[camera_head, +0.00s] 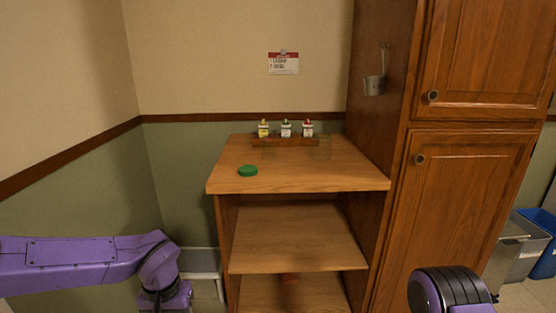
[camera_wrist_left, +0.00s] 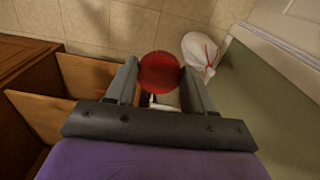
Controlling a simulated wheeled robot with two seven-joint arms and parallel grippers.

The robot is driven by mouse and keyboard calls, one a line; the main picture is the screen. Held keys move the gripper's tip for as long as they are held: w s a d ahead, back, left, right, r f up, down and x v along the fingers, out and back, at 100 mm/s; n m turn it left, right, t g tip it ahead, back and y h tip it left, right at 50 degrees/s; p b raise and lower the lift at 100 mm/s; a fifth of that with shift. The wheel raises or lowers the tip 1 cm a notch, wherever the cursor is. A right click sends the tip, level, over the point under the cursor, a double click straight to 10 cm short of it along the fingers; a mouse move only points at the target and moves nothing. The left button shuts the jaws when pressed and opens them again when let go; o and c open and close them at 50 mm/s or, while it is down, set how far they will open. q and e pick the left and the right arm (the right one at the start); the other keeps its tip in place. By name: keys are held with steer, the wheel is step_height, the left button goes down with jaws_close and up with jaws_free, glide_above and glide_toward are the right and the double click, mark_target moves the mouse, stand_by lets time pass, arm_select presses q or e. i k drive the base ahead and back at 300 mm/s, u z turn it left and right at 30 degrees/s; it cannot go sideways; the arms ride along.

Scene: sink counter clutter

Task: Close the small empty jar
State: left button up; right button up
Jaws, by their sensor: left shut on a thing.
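My left gripper (camera_wrist_left: 160,82) is shut on a red round lid (camera_wrist_left: 160,70), held between its two fingers in the left wrist view. In the head view my left arm comes in at the lower left, beside and below the shelf unit; its fingertips are out of frame. A green round lid (camera_head: 248,171) lies on the wooden top at the left. Faint clear outlines, probably glass jars, stand near the back right (camera_head: 322,150) of the top; their size and contents cannot be told. My right arm shows at the lower right, its gripper out of view.
A wooden rack (camera_head: 285,141) with several small bottles stands at the back of the wooden top (camera_head: 300,178). A tall cabinet (camera_head: 465,185) closes off the right side. A white bag (camera_wrist_left: 198,52) with a red tie lies on the floor.

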mark_target(269, 141)
steer(key=i, duration=0.95)
